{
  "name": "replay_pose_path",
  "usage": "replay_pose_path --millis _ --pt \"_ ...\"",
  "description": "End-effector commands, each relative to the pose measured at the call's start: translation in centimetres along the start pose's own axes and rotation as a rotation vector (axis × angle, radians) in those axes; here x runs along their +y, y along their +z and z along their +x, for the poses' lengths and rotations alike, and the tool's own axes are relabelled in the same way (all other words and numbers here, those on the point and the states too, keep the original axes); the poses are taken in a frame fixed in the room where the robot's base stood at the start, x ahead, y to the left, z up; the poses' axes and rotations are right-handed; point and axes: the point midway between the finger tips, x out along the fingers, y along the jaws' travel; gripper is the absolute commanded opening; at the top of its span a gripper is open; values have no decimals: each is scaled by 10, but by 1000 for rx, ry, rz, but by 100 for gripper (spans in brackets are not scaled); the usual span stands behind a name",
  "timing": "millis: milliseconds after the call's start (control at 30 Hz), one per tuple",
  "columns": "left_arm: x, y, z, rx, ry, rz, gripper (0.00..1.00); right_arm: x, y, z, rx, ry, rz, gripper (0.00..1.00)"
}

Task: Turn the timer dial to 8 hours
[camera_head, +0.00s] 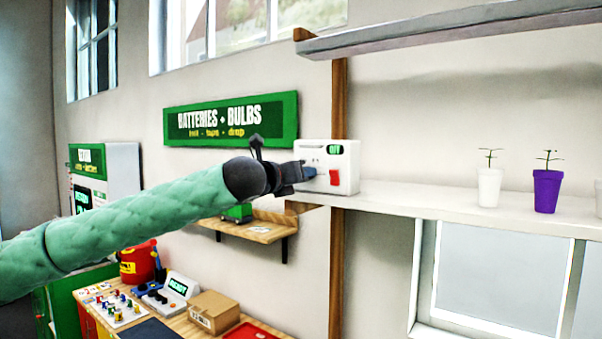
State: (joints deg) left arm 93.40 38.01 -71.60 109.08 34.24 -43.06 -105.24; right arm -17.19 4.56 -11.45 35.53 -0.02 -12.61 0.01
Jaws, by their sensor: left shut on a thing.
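The timer is a white box (346,153) at the left end of the white shelf. A small green display (335,149) shows near its top and a red switch (335,178) on the right of its front. My left gripper (303,172) reaches in from the left and is at the left part of the box's front. It is shut on what appears to be the dial, which the fingers largely hide; a small blue bit (310,171) shows at the fingertips. I cannot read the dial's setting. My right gripper is not in view.
The white shelf (420,196) carries a white pot (489,187) and a purple pot (547,190) with seedlings to the right. Another shelf (430,30) hangs above. A wooden post (337,260) stands below the timer. A cluttered table with a cardboard box (214,311) is lower left.

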Motion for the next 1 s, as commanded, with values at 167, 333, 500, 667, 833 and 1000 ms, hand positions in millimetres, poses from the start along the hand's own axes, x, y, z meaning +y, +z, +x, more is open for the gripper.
replay_pose_path --millis 167,333,500,667,833,1000 --pt "1 -6 1 7 1 1 7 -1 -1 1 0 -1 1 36" --pt "1 -6 1 7 1 1 7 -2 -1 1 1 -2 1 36" --pt "0 -4 1 5 0 1 52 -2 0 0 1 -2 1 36" --pt "0 -2 0 3 0 1 52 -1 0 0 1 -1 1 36" --pt "1 -3 -4 1 0 1 52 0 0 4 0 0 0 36" --pt "2 -6 -24 0 0 2 52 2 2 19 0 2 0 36"
